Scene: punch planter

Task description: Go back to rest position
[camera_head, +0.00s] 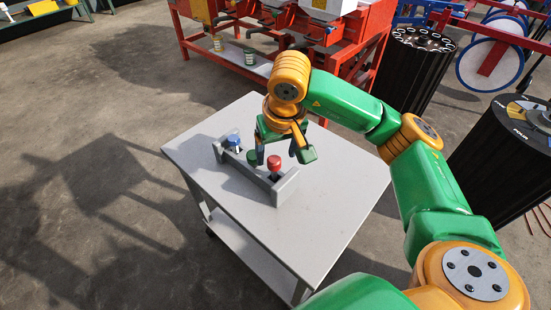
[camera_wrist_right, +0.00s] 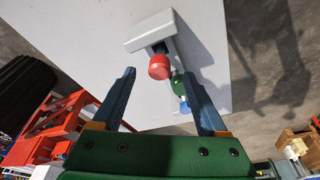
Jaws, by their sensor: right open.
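My right gripper (camera_head: 280,158) is above the grey cart in the head view, with its fingers over a grey holder (camera_head: 245,172). The holder carries a blue-topped piece (camera_head: 232,141), a green-topped piece (camera_head: 252,158) and a red-topped piece (camera_head: 273,163). In the right wrist view, the right gripper (camera_wrist_right: 160,95) is open with nothing between its fingertips. The red piece (camera_wrist_right: 159,67), green piece (camera_wrist_right: 178,85) and blue piece (camera_wrist_right: 185,107) show beyond the fingers, the blue one partly hidden by a finger. My left gripper is in neither view.
The grey cart (camera_head: 325,200) has a bare top around the holder and a lower shelf (camera_head: 250,257). A red machine frame (camera_head: 350,60) stands behind it. Black ribbed cylinders (camera_head: 412,72) stand at the right. The floor at the left (camera_head: 90,180) is clear.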

